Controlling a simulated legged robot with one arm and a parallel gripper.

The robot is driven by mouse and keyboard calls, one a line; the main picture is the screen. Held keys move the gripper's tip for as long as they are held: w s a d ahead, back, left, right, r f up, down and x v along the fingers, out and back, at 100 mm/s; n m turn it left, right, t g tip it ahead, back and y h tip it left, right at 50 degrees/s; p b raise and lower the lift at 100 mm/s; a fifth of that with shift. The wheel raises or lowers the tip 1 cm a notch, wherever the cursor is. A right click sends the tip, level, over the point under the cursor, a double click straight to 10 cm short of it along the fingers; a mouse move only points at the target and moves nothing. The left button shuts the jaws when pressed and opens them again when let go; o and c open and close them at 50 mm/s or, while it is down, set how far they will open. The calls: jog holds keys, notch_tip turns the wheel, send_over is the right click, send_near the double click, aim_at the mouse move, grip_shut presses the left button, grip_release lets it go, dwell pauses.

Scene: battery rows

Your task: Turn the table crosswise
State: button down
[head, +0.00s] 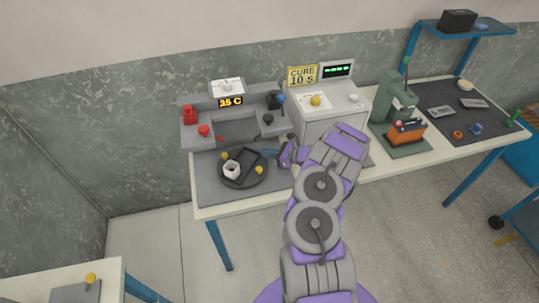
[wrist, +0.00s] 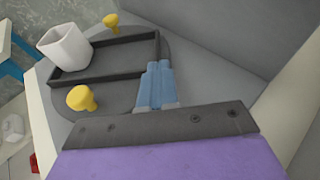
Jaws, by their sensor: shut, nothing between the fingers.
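A dark round turntable (head: 243,183) lies on the grey mat at the left of the workbench, and its plate (wrist: 118,92) fills much of the wrist view. It carries a black rectangular frame, a white cup (head: 232,168) and two yellow knobs, (head: 259,170) and (head: 225,156). In the wrist view the cup (wrist: 65,48) stands at the frame's left end, with knobs on either side. My gripper (head: 268,153) is at the turntable's right edge. Its blue fingers (wrist: 156,68) are shut and empty, beside the frame's right end; I cannot tell whether they touch it.
Behind the turntable stands a grey station (head: 190,140) with a 25 C display. A white curing box (head: 325,118) is close to my arm's right. A green press (head: 395,92) with an orange block (head: 407,131) stands farther right. A wall runs behind the bench.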

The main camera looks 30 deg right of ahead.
jog(key=shift+w+d+f+n+g+y, duration=0.15)
jog(key=shift+w+d+n+g+y, duration=0.05)
jog(key=shift+w+n+g+y, duration=0.6)
jog(key=shift+w+a+b, duration=0.2)
jog(key=shift+w+b, duration=0.25)
jog(key=shift+w, duration=0.25)
jog(key=shift+w+a+b, duration=0.15)
jog(key=shift+w+b, duration=0.3)
jog(key=shift+w, duration=0.35)
